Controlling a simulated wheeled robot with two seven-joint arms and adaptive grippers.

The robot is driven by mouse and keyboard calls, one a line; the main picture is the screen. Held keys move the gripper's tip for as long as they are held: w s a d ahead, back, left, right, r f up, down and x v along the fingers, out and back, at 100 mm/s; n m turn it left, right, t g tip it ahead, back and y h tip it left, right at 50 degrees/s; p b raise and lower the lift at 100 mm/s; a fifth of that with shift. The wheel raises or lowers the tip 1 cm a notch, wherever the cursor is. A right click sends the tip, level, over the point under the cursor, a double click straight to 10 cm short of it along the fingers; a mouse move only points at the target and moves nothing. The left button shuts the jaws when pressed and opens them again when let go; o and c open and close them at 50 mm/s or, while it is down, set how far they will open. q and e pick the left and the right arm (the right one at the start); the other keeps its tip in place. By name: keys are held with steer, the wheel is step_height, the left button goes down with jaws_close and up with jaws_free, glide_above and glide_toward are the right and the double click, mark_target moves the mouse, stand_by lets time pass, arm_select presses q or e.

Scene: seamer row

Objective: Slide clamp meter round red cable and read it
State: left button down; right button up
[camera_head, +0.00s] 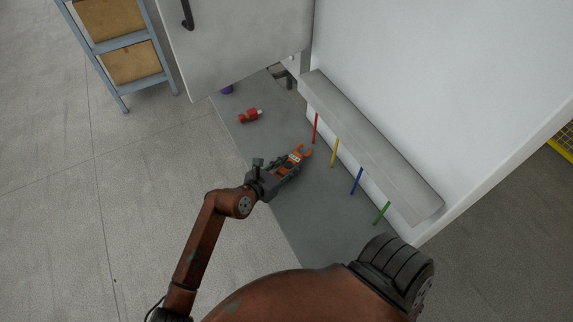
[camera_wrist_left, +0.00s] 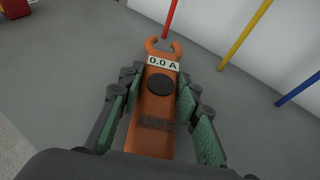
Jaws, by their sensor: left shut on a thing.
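The orange clamp meter (camera_wrist_left: 152,122) is held between the fingers of my left gripper (camera_wrist_left: 155,115), which is shut on it. Its display reads 0.0 A. Its jaw at the tip has a gap at the front. The red cable (camera_wrist_left: 170,18) stands just beyond the jaw opening in the left wrist view and appears outside the jaw. In the head view, my left gripper (camera_head: 283,170) holds the clamp meter (camera_head: 299,156) left of and below the red cable (camera_head: 315,128). My right gripper is not in view.
Yellow (camera_head: 335,153), blue (camera_head: 356,181) and green (camera_head: 381,213) cables hang in a row from a grey trunking (camera_head: 365,145). A red object (camera_head: 250,116) lies on the grey mat (camera_head: 232,128). An open cabinet door (camera_head: 235,45) and a shelf cart (camera_head: 125,45) stand behind.

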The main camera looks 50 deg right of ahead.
mark_target(295, 157)
arm_select(q)
steer(key=shift+d+f, duration=0.3)
steer(key=shift+f, duration=0.1)
steer(key=shift+w+d+r+b, duration=0.1)
steer(key=shift+w+d+b, duration=0.05)
steer(key=shift+d+b, duration=0.4)
steer(key=shift+w+d+b, duration=0.1)
steer(key=shift+d+b, duration=0.2)
steer(key=shift+d, duration=0.75)
steer(key=shift+w+d+b, duration=0.15)
steer(key=shift+d+b, duration=0.45)
steer(key=shift+d, duration=0.65)
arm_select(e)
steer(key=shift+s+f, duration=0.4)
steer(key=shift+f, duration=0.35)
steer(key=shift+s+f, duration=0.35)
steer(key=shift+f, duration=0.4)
arm_select(q)
steer(key=c, duration=1.7)
jaws_free()
steer(key=o, duration=0.4)
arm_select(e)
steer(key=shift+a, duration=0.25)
arm_select(q)
steer(key=shift+a, duration=0.1)
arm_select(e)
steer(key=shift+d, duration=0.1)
